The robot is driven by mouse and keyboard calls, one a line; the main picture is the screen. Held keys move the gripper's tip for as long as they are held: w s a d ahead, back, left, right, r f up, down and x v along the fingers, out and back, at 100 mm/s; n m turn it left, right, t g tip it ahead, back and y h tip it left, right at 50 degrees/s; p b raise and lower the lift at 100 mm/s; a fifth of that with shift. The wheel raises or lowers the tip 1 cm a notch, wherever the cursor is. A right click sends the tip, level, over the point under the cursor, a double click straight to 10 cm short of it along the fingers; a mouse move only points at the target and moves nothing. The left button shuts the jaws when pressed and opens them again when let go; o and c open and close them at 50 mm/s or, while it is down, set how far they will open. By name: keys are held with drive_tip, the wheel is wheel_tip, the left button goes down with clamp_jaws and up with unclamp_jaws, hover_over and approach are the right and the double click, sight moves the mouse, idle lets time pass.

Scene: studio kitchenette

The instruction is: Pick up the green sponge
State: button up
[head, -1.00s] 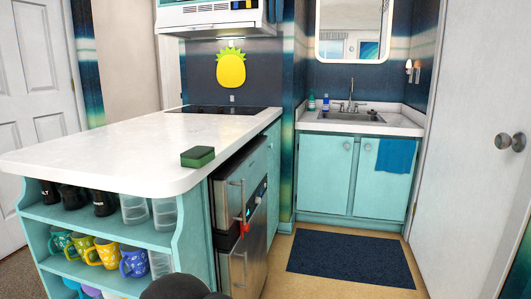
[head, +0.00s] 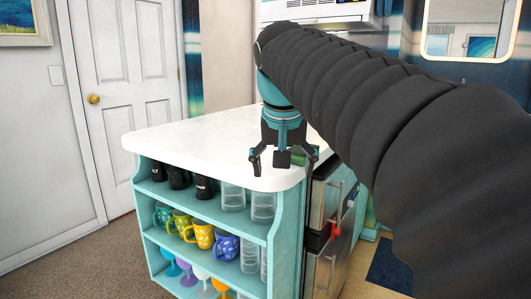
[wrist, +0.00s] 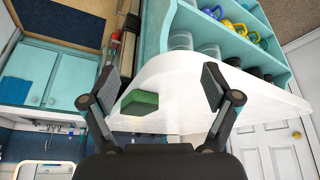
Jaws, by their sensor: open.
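The green sponge (wrist: 140,103) has a dark green top and lies on the white countertop (wrist: 185,115) near its rounded corner. In the wrist view it shows between the two open fingers of my gripper (wrist: 160,87), closer to the left finger, with no visible contact. In the head view my gripper (head: 283,160) points down over the counter's front corner. The sponge (head: 298,159) is mostly hidden there behind the gripper. The jaws are open and empty.
Open shelves below the counter hold dark canisters (head: 178,177), clear containers (head: 263,206) and coloured mugs (head: 201,234). An oven (head: 325,210) is beside them. The counter left of my gripper is clear. My arm covers much of the right side.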

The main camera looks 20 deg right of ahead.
drive_tip(key=w+d+r+m+g+h, duration=0.2)
drive_tip(key=w+d+r+m, duration=0.35)
drive_tip(key=w+r, duration=0.45)
drive_tip(key=m, duration=0.1)
hover_over(303, 154)
drive_tip(key=w, duration=0.3)
drive_tip(key=shift+w+d+f, duration=0.1)
drive_tip(key=shift+d+f, duration=0.15)
drive_tip(key=shift+f, duration=1.25)
drive_tip(key=shift+w+d+f, duration=0.1)
drive_tip(key=shift+d+f, duration=0.1)
drive_tip(key=shift+f, duration=1.3)
drive_tip(key=x, duration=0.3)
drive_tip(key=b+x, duration=0.1)
drive_tip(key=shift+s+a+f, duration=0.1)
drive_tip(key=shift+a+f, duration=0.15)
drive_tip(key=shift+f, duration=0.05)
drive_tip(key=shift+d+f, duration=0.15)
drive_tip(key=shift+f, duration=0.35)
drive_tip(key=c, duration=0.8)
